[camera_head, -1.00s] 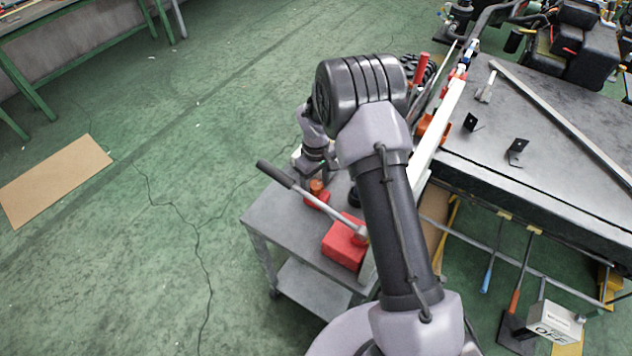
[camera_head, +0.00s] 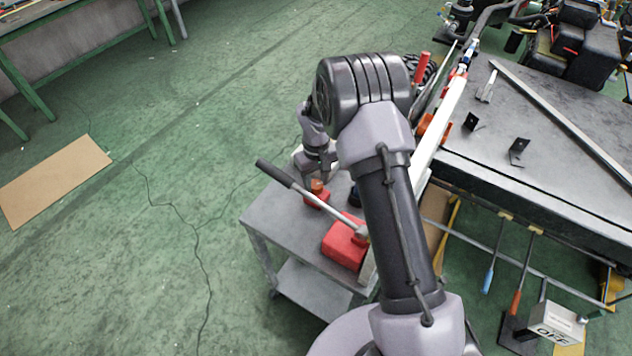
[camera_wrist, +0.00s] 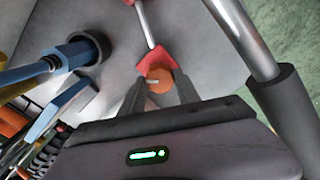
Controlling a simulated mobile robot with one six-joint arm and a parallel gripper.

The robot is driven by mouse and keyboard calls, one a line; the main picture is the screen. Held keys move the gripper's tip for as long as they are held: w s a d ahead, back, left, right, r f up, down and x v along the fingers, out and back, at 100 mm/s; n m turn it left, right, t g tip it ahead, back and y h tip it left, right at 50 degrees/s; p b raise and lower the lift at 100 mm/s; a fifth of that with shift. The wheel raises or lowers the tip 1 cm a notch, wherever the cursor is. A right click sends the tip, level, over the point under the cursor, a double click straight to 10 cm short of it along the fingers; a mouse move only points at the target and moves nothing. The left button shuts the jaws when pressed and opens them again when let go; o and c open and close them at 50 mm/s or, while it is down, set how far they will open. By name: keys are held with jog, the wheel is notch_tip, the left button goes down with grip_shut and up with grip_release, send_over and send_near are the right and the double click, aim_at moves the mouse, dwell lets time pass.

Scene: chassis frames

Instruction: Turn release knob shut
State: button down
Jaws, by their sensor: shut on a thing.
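The release knob (camera_head: 317,186) is a small orange cap on a red block (camera_head: 317,200) at the left part of the grey cart. In the wrist view the orange knob (camera_wrist: 158,79) sits between the two dark fingers of my gripper (camera_wrist: 161,82), with the red block (camera_wrist: 152,59) just beyond it. My gripper (camera_head: 322,174) is shut on the knob from above. In the head view my wrist partly hides the fingers. The knob's exact turn angle cannot be read.
A long lever with a black grip (camera_head: 275,173) slants across the cart close to the knob, down to a larger red body (camera_head: 344,245). It shows as a metal bar (camera_wrist: 243,35) in the wrist view. A dark workbench (camera_head: 560,150) stands on the right. Green floor is open on the left.

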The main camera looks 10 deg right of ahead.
aim_at(316, 184)
jog(key=m+b, duration=0.2)
jog(key=m, duration=0.3)
jog(key=shift+m+b, duration=0.6)
jog(key=shift+m, duration=1.5)
jog(key=c, duration=0.9)
grip_release()
notch_tip(316, 184, up, 18)
jog(key=p, duration=0.4)
jog(key=shift+f+p, duration=0.25)
jog(key=shift+p, duration=0.05)
